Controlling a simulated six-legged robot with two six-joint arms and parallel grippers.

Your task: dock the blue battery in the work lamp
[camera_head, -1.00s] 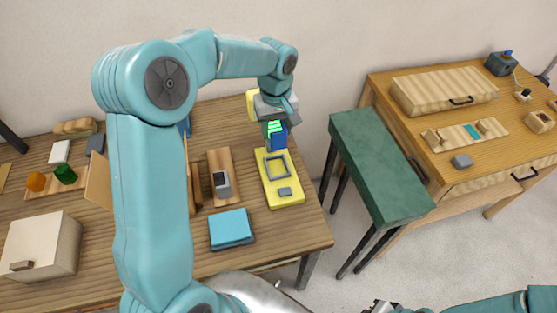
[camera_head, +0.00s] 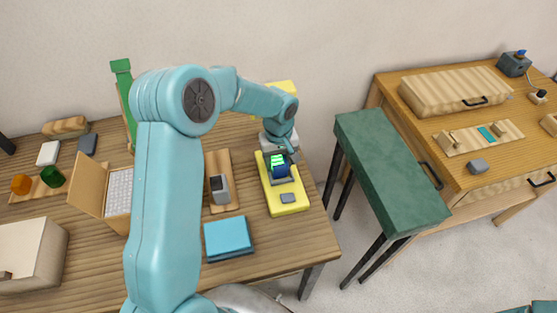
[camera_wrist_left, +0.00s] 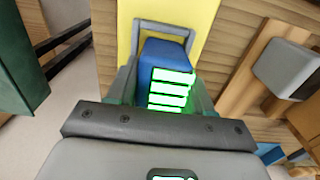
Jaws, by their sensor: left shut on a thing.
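The work lamp shows in the head view as a yellow base (camera_head: 288,208) with a grey socket frame, near the table's right edge. Its base also shows in the left wrist view (camera_wrist_left: 190,12). My left gripper (camera_head: 279,161) is over the frame, shut on the blue battery (camera_head: 281,171). In the left wrist view the battery (camera_wrist_left: 162,54) is between the fingers, with bright green bars on its face, and the grey frame (camera_wrist_left: 163,25) lies close around its far end. The fingers hide its lower part, so I cannot tell how deep it sits. My right gripper is not in view.
A grey block on a wooden board (camera_head: 220,188) and a light-blue box (camera_head: 228,236) are left of the lamp. An open wooden box (camera_head: 88,182) stands farther left. A green bench (camera_head: 388,165) is beyond a floor gap to the right.

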